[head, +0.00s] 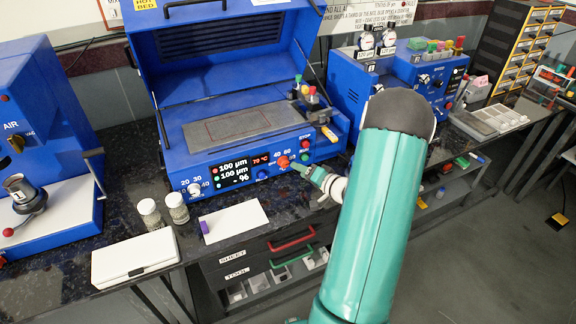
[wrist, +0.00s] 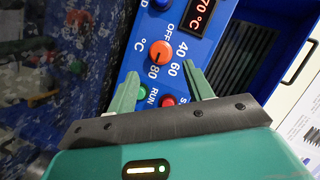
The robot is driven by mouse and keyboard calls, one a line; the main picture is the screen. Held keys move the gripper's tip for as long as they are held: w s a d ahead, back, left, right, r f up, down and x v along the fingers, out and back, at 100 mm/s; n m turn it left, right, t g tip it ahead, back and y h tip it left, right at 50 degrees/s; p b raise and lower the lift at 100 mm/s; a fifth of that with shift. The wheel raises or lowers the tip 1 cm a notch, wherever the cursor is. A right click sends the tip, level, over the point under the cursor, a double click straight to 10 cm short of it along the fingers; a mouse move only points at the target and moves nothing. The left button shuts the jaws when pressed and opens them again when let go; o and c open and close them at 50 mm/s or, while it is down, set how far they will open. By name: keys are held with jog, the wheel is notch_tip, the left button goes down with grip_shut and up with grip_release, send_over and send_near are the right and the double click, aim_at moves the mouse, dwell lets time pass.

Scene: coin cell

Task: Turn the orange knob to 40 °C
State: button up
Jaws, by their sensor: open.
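The orange knob (head: 284,162) sits on the blue front panel of the hot bed machine. In the wrist view the knob (wrist: 161,52) shows a dark pointer mark, which seems to face the 80 side. The labels OFF, 40, 60 and 80 stand around it. In the head view my gripper (head: 299,167) is close to the panel at the knob's right. Contact cannot be told.
A red STOP button (head: 305,143) and a green RUN button (head: 304,157) are close to the knob. A blue knob (head: 262,174) is below the display.

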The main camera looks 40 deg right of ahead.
aim_at(286, 164)
jog(key=x, duration=0.6)
jog(key=shift+w+f, duration=0.1)
jog(key=shift+w, duration=0.15)
jog(key=c, duration=1)
jog(key=shift+o, duration=0.2)
